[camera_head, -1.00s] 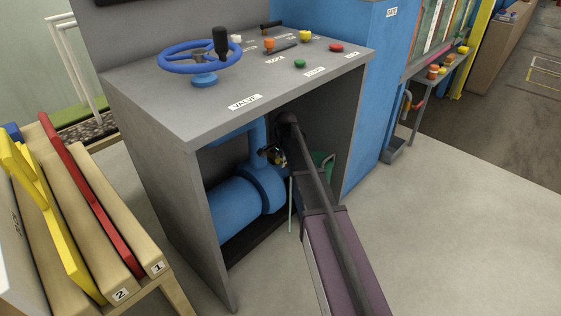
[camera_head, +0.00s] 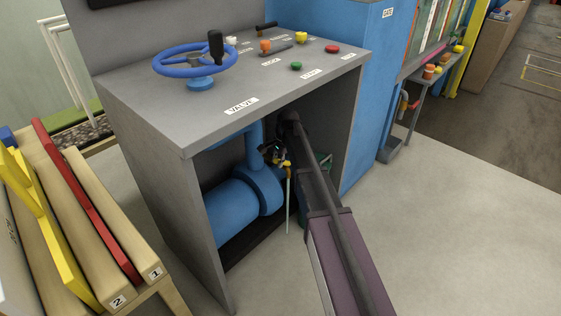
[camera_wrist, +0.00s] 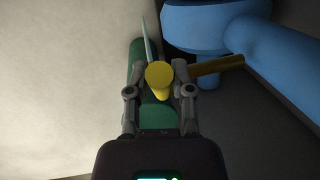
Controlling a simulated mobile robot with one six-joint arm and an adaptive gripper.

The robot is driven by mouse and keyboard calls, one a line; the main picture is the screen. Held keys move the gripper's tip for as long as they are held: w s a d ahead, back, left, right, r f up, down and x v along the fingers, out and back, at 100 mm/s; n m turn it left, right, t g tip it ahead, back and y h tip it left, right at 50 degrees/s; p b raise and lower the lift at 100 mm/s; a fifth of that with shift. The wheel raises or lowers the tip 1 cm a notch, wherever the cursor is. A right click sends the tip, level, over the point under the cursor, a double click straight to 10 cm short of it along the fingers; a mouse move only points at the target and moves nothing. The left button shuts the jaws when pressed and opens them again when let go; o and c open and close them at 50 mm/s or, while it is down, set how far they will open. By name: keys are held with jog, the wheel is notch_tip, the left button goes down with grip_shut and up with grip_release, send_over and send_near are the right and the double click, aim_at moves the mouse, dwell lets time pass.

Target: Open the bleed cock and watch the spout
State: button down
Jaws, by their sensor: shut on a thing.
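The bleed cock sits on the blue pump's side inside the cabinet. Its round yellow handle (camera_wrist: 159,76) is between my gripper's fingers (camera_wrist: 160,90), which are shut on it. A brass stub (camera_wrist: 218,66) runs right from it to the blue pipework. In the head view a bit of the yellow cock (camera_head: 288,163) shows beside my dark gripper (camera_head: 273,152). A thin pale vertical streak (camera_head: 288,205) hangs below the cock, and it also shows in the wrist view (camera_wrist: 149,42). I cannot tell whether it is a tube or water.
A green bucket (camera_head: 327,160) stands behind my arm, mostly hidden. The blue pump body (camera_head: 232,210) fills the cabinet's left. The grey cabinet (camera_head: 170,190) walls close in around the opening. A rack of boards (camera_head: 95,205) stands at left. Open floor (camera_head: 440,240) lies at right.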

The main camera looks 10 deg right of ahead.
jog(key=shift+w, duration=0.15)
jog(key=c, duration=0.8)
grip_release()
jog(key=shift+o, duration=0.2)
